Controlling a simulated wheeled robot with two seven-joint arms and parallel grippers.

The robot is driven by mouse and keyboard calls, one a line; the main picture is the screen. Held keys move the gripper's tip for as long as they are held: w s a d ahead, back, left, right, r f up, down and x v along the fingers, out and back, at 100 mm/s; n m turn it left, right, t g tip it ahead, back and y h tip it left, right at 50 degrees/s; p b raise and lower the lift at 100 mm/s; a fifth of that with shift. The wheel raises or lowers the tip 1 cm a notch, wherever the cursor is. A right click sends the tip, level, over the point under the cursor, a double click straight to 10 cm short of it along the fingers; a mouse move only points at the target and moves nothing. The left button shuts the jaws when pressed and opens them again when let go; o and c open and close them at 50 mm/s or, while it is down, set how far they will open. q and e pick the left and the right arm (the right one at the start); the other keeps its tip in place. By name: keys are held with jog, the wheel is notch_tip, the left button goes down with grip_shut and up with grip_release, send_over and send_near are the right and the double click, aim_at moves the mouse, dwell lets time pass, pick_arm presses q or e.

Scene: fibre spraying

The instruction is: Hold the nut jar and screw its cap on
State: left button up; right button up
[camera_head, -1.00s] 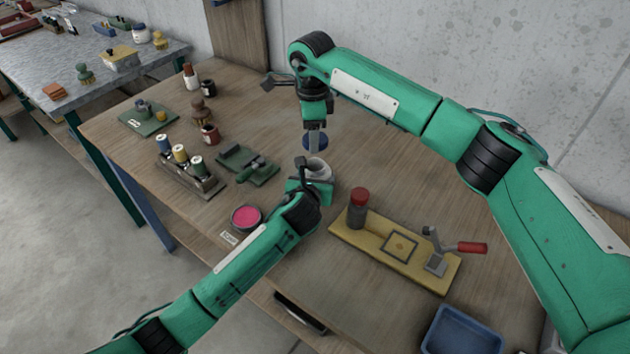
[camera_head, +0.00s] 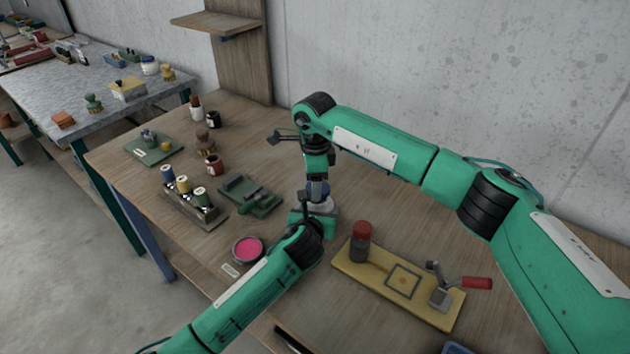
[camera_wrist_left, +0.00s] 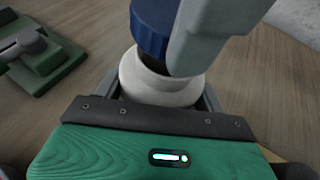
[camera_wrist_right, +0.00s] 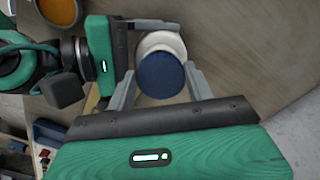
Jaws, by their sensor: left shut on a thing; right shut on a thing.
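The nut jar (camera_wrist_left: 158,84) is pale and rounded, and stands upright between the fingers of my left gripper (camera_wrist_left: 160,95), which is shut on it. The blue ridged cap (camera_wrist_left: 152,28) is at the top of the jar in the left wrist view; whether it is threaded on cannot be told. My right gripper (camera_wrist_right: 160,80) is shut on the cap (camera_wrist_right: 160,75) from above, with the pale jar (camera_wrist_right: 163,43) showing behind it. In the head view, the cap (camera_head: 318,188) sits just above the jar (camera_head: 322,206), both partly hidden by my grippers.
A yellow board (camera_head: 390,290) with a red-topped bottle (camera_head: 361,242) and a red-handled clamp (camera_head: 462,283) lies to the right. A pink-filled dish (camera_head: 247,249), a green fixture (camera_head: 250,196) and a spool rack (camera_head: 192,206) stand to the left. Bare wood lies behind the jar.

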jog(key=shift+f, duration=0.9)
jog(key=shift+f, duration=0.6)
